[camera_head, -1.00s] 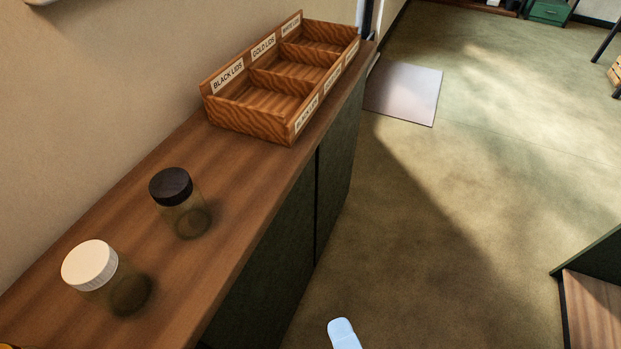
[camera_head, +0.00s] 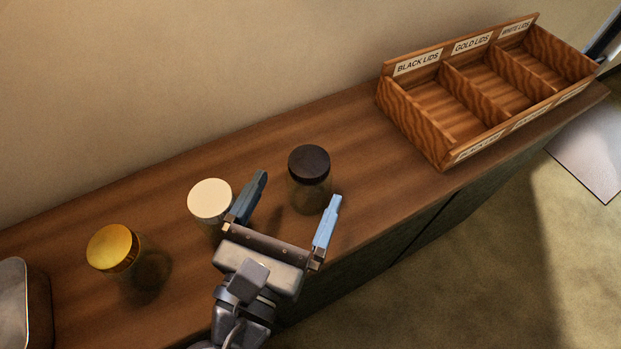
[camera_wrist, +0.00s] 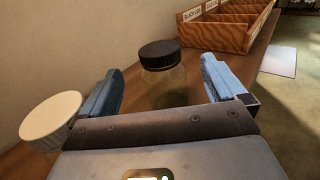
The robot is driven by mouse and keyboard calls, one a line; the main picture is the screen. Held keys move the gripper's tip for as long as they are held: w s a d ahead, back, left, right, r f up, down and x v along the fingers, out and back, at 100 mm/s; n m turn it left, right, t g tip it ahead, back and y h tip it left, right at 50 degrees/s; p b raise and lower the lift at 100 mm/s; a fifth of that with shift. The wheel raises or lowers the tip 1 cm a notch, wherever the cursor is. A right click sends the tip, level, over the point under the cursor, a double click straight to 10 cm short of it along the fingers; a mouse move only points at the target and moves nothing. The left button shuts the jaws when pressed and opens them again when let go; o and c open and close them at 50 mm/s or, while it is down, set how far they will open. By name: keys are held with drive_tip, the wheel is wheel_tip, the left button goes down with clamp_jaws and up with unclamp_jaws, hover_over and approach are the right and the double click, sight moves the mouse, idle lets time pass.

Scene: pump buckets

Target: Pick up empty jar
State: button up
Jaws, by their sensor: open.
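Three clear jars stand upright on the wooden counter in the head view. The black-lidded jar (camera_head: 310,190) is farthest right, the white-lidded jar (camera_head: 210,200) is in the middle, and the gold-lidded jar (camera_head: 114,249) is at left. The clear jars look empty. My gripper (camera_head: 297,205) is open with blue fingers, just short of the black-lidded jar. In the wrist view the black-lidded jar (camera_wrist: 163,78) shows between the open fingers, beyond them, with nothing held. The white-lidded jar (camera_wrist: 50,117) is outside the left finger, partly hidden by my gripper in the head view.
A wooden lid box (camera_head: 418,122) with black, gold and white lid labels stands at the right end of the counter (camera_head: 335,115); its compartments look empty. A metallic container (camera_head: 24,310) is at the lower left. The wall runs behind.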

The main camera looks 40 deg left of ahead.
sight(300, 197)
wheel_tip(300, 197, down, 3)
drive_tip(key=shift+f, duration=0.1)
drive_tip(key=shift+p+x, duration=0.4)
drive_tip(key=shift+x, duration=3.35)
drive_tip(key=shift+f, duration=0.1)
drive_tip(key=shift+c, duration=0.2)
drive_tip(key=c, duration=1.1)
